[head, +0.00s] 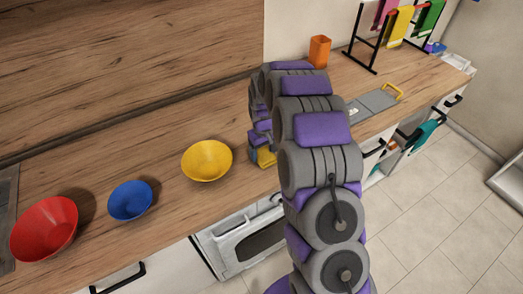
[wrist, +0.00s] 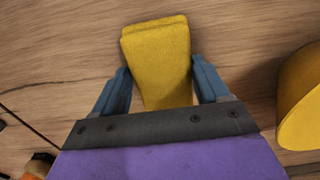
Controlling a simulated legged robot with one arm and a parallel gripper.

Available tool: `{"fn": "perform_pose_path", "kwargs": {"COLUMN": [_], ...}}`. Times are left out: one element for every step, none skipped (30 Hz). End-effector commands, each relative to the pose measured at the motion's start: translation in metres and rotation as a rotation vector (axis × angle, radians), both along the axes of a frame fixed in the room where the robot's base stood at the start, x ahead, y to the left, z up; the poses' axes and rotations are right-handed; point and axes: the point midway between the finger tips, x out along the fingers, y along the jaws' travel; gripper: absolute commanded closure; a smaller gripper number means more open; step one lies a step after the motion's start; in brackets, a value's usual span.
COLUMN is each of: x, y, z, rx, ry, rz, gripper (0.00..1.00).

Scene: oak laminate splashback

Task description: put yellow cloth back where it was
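A yellow cloth (head: 399,26) hangs on the black rack (head: 358,43) between a pink and a green one. A second yellow piece (wrist: 158,58), thick and block-like, is over the wooden counter between my fingers; it shows partly in the head view (head: 266,157). I cannot tell whether it is a folded cloth or a sponge. My gripper (wrist: 160,75) points down at the counter, its blue fingers spread on either side of this piece. Narrow gaps show along the fingers; contact at the tips is unclear. My arm hides part of the counter.
A yellow bowl (head: 207,160) stands close by on the left, also in the wrist view (wrist: 302,100). A blue bowl (head: 130,200) and a red bowl (head: 44,228) stand farther left. An orange cup (head: 319,51) is by the wall. A grey board (head: 372,104) lies to the right.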

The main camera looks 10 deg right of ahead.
Motion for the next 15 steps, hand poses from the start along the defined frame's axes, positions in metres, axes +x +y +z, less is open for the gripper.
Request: {"fn": "perform_pose_path", "kwargs": {"x": [0.0, -0.0001, 0.0, 0.0, 0.0, 0.0, 0.0, 0.0001, 0.0001, 0.0001, 0.0002, 0.0001, 0.0002, 0.0002, 0.0004], "y": [0.0001, 0.0005, 0.0012, 0.0019, 0.0025, 0.0028, 0.0029, 0.0031, 0.0036, 0.0038, 0.004, 0.004, 0.0039, 0.0036, 0.0031], "z": [0.0001, 0.0001, 0.0002, 0.0002, 0.0002, 0.0002, 0.0002, 0.0001, 0.0002, 0.0002, 0.0002, 0.0003, 0.0008, 0.0014, 0.003], "rx": [0.0, -0.001, -0.002, -0.002, -0.003, -0.003, -0.003, -0.004, -0.004, -0.004, -0.005, -0.005, -0.005, -0.004, -0.003], "ry": [0.0, 0.0, -0.001, -0.001, -0.001, 0.0, 0.0, 0.0, 0.0, 0.0, -0.001, -0.001, -0.001, -0.001, -0.002], "rz": [0.0, 0.0, 0.0, -0.001, -0.001, -0.001, 0.0, 0.0, 0.0, 0.0, 0.0, 0.0, 0.0, 0.0, 0.0], "gripper": [0.2, 0.18, 0.14, 0.11, 0.08, 0.07, 0.07, 0.07, 0.07, 0.07, 0.07, 0.07, 0.07, 0.07, 0.07]}}
